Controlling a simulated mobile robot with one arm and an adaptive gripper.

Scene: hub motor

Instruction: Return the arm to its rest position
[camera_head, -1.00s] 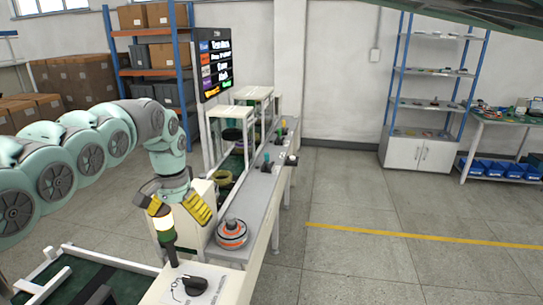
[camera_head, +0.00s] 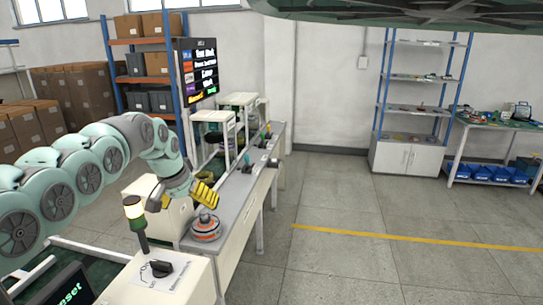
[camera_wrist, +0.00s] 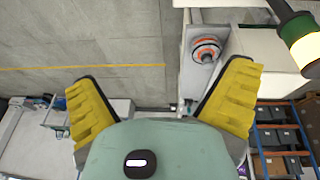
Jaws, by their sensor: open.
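My arm (camera_head: 84,170) reaches in from the left in the head view, raised and bent, with its end near the workbench. My gripper (camera_head: 185,196) has yellow pads and is above the near end of the bench. In the wrist view my gripper (camera_wrist: 160,95) has its two yellow fingers spread wide with nothing between them. The hub motor (camera_head: 206,228), a round grey part with an orange band, rests on the bench just below and right of the gripper. It also shows in the wrist view (camera_wrist: 206,49), beyond the fingers and apart from them.
A signal lamp (camera_head: 134,212) stands on a control box with a black knob (camera_head: 160,268), close to the gripper. The long bench (camera_head: 238,196) runs away behind the hub motor. A shelf rack (camera_head: 412,100) stands at the back. The floor (camera_head: 350,200) at right is clear.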

